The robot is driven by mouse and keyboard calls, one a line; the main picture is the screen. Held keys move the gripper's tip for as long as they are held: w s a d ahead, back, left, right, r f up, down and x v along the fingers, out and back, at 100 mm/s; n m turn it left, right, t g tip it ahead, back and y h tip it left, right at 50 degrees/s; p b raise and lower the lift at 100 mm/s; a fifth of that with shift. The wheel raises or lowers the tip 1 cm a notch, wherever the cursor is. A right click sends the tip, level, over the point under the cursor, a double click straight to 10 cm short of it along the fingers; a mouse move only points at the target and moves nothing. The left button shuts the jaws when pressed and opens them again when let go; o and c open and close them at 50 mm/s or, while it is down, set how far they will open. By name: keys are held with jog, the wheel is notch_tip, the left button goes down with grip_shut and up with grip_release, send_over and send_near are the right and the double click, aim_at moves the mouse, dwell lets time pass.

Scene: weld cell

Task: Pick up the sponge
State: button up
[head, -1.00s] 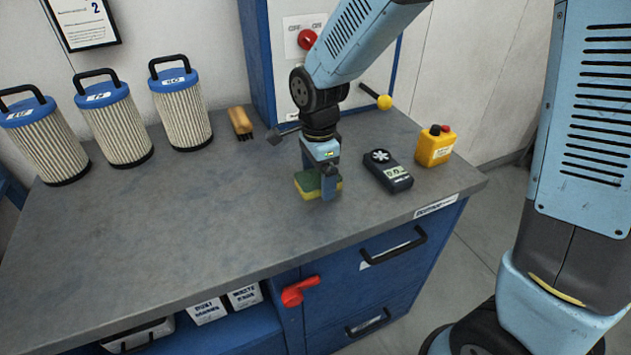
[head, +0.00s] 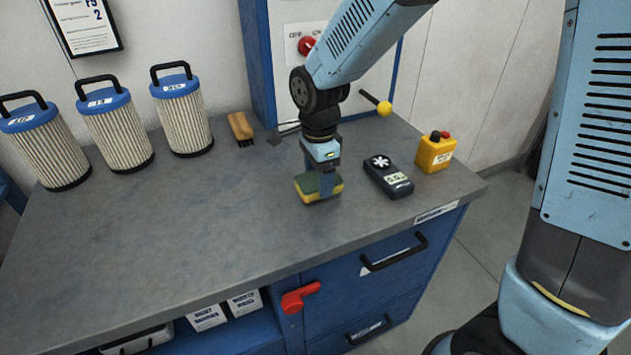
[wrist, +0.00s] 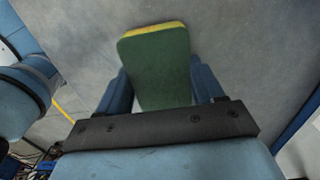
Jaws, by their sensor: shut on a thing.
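The sponge (head: 309,189) has a green top and a yellow underside. It is on or just above the grey bench top (head: 200,250); I cannot tell if there is a gap under it. My gripper (head: 322,182) points down and is shut on the sponge. In the wrist view the sponge (wrist: 155,65) lies between the two blue fingers of my gripper (wrist: 160,92), one at each side. Part of the sponge is hidden behind a finger in the head view.
A brush (head: 240,127) and several filter cartridges (head: 181,112) stand toward the back left. The bench's front left is clear.

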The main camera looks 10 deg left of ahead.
jog(key=s+d+r, duration=0.7)
jog(key=s+r, duration=0.4)
jog(key=s, duration=0.1)
jog(key=shift+d+r, duration=0.2)
jog(key=shift+r, duration=0.2)
jog(key=o, duration=0.5)
jog(key=shift+c, duration=0.2)
jog(key=c, duration=0.3)
